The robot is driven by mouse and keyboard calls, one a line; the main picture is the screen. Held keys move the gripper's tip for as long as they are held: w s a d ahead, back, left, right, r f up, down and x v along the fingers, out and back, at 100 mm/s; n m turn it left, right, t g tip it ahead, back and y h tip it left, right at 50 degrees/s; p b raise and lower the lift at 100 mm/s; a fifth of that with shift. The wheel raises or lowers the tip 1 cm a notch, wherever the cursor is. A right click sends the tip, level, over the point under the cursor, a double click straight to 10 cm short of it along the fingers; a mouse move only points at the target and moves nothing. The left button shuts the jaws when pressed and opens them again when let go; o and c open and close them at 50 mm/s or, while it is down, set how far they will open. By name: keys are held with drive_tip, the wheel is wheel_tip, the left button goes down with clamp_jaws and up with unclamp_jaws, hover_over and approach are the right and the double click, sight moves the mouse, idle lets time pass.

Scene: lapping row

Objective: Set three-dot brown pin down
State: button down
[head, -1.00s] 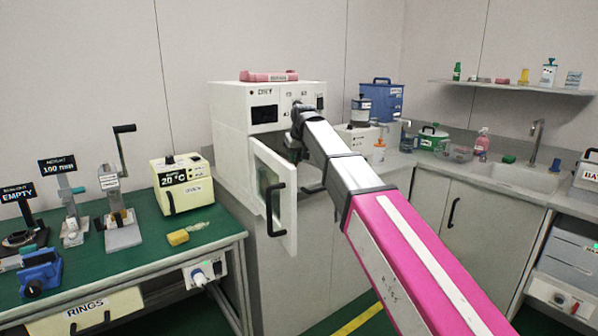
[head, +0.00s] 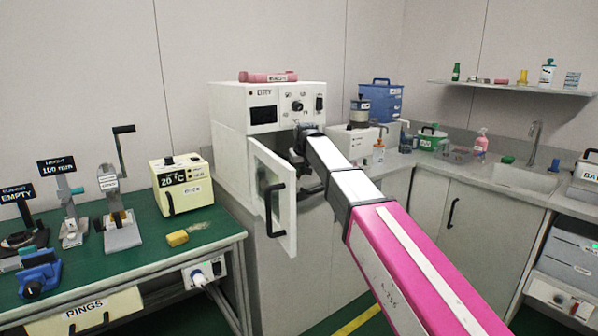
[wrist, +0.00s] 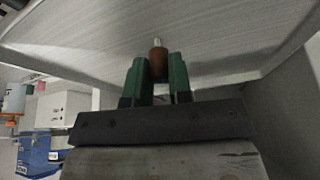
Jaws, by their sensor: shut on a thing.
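The brown pin (wrist: 158,62) shows in the wrist view, with a small pale tip at its far end. My gripper (wrist: 157,74) has its green fingers on either side of the pin and is shut on it. No dots can be made out on the pin. In the head view the gripper end (head: 301,158) is at the open front of the white cabinet marked DRY (head: 231,138), behind its open door (head: 273,200). The pin and fingertips are hidden there. The wrist view shows a pale panel around the pin; whether the pin touches it is unclear.
The cabinet door's black handle (head: 274,208) juts toward me. A pink item (head: 268,77) lies on the cabinet top. A green bench (head: 150,235) with several devices is at left. A sink (head: 520,178) and blue container (head: 381,98) are at right.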

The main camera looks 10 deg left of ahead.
drive_tip(key=shift+f, duration=0.15)
drive_tip(key=c, duration=1)
unclamp_jaws()
drive_tip(key=shift+c, duration=0.2)
drive_tip(key=v, duration=1.2)
